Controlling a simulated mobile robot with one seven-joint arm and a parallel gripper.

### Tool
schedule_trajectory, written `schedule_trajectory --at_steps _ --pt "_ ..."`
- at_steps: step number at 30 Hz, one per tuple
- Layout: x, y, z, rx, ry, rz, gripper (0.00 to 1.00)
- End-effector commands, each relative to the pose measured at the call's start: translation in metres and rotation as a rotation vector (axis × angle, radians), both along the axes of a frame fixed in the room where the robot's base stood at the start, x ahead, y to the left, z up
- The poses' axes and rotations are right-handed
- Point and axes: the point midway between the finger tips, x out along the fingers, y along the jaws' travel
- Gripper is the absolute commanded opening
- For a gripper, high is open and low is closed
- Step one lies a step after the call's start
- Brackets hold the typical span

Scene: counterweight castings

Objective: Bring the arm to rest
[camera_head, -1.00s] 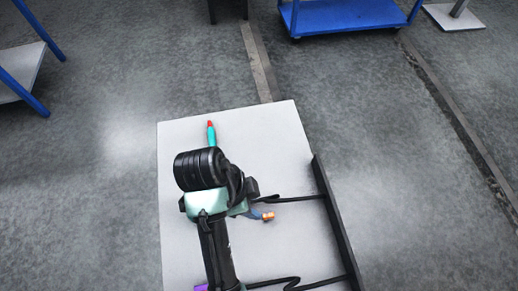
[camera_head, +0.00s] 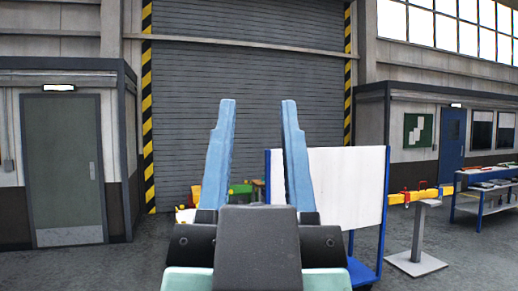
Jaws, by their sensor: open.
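My gripper (camera_head: 258,104) stands in the middle of the head view, close to the camera. Its two blue fingers point upward and are well apart. The dark gripper body and a pale green part of my arm show below the fingers. The rest of my arm is out of view.
Behind my gripper stands a blue-framed cart with a white panel (camera_head: 345,190). To its right, a yellow bar (camera_head: 412,196) sits on a grey pedestal (camera_head: 417,240). A blue workbench (camera_head: 483,203) holds several items. Floor at left, before the grey door (camera_head: 64,160), is clear.

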Motion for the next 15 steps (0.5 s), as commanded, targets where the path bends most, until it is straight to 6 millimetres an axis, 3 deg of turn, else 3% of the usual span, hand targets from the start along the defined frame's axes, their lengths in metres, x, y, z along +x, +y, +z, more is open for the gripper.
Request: schedule_trajectory --at_steps 3,11,15 --pt "-0.011 -0.001 0.01 -0.021 -0.044 -0.022 0.44" --pt "-0.01 -0.001 0.009 -0.02 -0.041 -0.021 0.44" --pt "-0.009 -0.001 -0.01 -0.02 -0.04 -0.017 0.44"
